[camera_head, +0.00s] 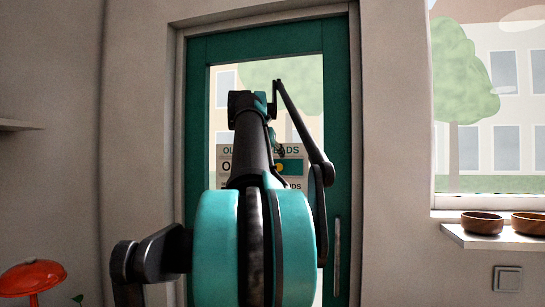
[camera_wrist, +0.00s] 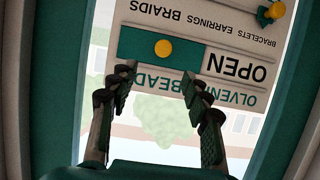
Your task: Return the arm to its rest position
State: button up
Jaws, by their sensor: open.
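My gripper (camera_wrist: 158,78) shows in the wrist view with its two dark fingers spread apart and nothing between them. It points at a sign (camera_wrist: 225,62) that appears upside down there and reads "OPEN". In the head view my arm is raised in front of the green door (camera_head: 197,120), and its teal and black links hide much of the door and part of the sign (camera_head: 226,152). The gripper's fingers are hard to make out in the head view.
A window (camera_head: 487,150) is on the right, above a ledge (camera_head: 470,238) with two wooden bowls (camera_head: 482,222). A light switch (camera_head: 507,278) is below. A red mushroom-shaped object (camera_head: 30,276) is at lower left, and a shelf edge (camera_head: 15,125) is above it.

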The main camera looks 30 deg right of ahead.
dwell(0.3)
jog(key=a+f+n+g+y, duration=0.15)
jog(key=a+f, duration=0.45)
jog(key=f, duration=0.6)
jog(key=a+f+n+y, duration=0.15)
jog(key=a+f, duration=0.35)
jog(key=f, duration=0.7)
jog(key=a+f+n+y, duration=0.15)
jog(key=a+f, duration=0.45)
jog(key=f, duration=0.6)
jog(key=s+a+f+n+g+y, duration=0.1)
jog(key=s+a+f+y, duration=0.1)
jog(key=s+a+f, duration=0.4)
jog(key=s+a+f+n+g+y, duration=0.1)
jog(key=s+a+f, duration=0.5)
jog(key=f, duration=0.7)
jog(key=s+a+f+n+g+y, duration=0.1)
jog(key=s+a+f+n+y, duration=0.1)
jog(key=s+a+f, duration=0.3)
jog(key=s+f+n, duration=0.1)
jog(key=s+f, duration=0.2)
jog(key=f, duration=0.1)
jog(key=shift+s+a+f+y, duration=0.3)
jog(key=shift+s+a+y, duration=0.05)
jog(key=shift+s+a, duration=0.05)
